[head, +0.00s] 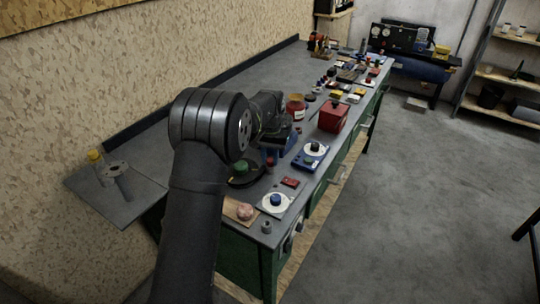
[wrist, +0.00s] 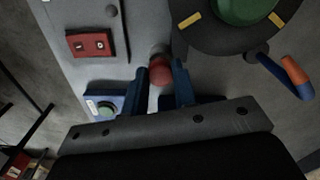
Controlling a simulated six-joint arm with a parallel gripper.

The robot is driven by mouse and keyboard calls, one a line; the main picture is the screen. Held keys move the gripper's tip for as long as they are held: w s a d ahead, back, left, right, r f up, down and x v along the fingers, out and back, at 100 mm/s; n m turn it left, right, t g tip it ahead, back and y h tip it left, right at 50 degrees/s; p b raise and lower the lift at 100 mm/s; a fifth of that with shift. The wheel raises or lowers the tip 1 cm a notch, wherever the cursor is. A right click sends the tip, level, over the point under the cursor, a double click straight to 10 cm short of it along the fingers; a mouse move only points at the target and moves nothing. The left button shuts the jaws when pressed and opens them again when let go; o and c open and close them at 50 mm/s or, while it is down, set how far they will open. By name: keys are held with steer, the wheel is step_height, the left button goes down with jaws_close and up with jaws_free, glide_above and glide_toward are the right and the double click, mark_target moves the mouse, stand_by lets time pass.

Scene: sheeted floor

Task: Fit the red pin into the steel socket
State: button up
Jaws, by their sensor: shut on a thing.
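My gripper (wrist: 161,84) is shut on the red pin (wrist: 160,72), whose rounded red end shows between the two blue fingers in the wrist view. In the head view the pin (head: 270,164) is a small dark red shape below my gripper, above the bench beside the black disc. A small grey cylinder (head: 266,227), which looks like the steel socket, stands at the near end of the bench, apart from the pin. A grey round shape lies just beyond the pin in the wrist view; I cannot tell what it is.
A black disc with a green top (head: 241,172) stands left of the pin. A red switch block (head: 290,182), a white disc with a blue knob (head: 275,202) and a blue box (head: 310,156) are close by. A red box (head: 333,116) stands farther back.

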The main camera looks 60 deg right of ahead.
steer(key=o, duration=1.1)
step_height(320, 180, up, 18)
steer(key=shift+f, duration=0.25)
steer(key=shift+f, duration=0.1)
step_height(320, 180, down, 17)
steer(key=shift+f, duration=0.2)
steer(key=shift+r, duration=0.2)
